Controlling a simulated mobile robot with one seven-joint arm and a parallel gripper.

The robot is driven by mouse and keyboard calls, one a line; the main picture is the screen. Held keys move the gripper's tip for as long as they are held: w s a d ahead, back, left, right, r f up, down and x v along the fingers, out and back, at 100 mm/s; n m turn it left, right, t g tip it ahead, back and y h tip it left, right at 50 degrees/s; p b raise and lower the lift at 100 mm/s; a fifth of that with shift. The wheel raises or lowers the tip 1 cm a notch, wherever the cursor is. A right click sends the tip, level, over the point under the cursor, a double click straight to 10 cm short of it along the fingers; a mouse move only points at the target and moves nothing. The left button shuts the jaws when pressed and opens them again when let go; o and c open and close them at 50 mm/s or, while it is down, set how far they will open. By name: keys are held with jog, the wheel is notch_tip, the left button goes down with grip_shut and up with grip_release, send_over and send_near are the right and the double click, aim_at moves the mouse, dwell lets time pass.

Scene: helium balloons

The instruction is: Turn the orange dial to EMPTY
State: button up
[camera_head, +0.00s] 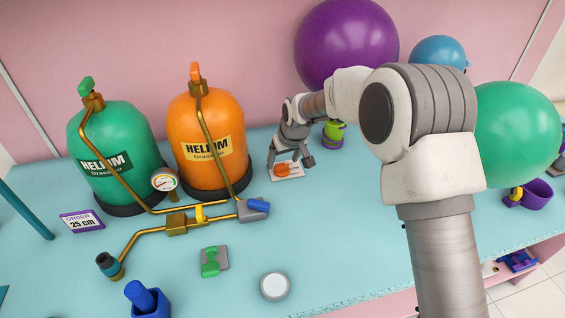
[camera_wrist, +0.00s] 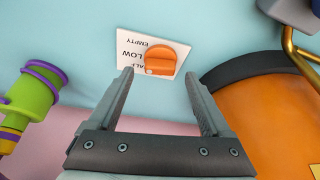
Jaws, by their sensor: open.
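The orange dial (camera_wrist: 163,60) sits on a white card (camera_wrist: 127,47) on the table; it also shows in the head view (camera_head: 283,170). The card reads EMPTY, LOW and a partly hidden word that looks like HALF, upside down in the wrist view. A small pale mark on the dial's edge lies beside the HALF word. My gripper (camera_wrist: 159,76) is open and empty, its two fingertips on either side of the dial's near edge in the wrist view. In the head view my gripper (camera_head: 291,157) is just above the dial. I cannot tell whether the fingers touch it.
The orange helium tank (camera_head: 205,125) stands close left of the dial, with a green tank (camera_head: 115,160) beyond it. A green and purple item (camera_head: 333,134) stands right of the dial. Brass pipes with a gauge (camera_head: 165,180) run in front of the tanks.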

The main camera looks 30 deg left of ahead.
jog(key=shift+x, duration=1.05)
grip_shut()
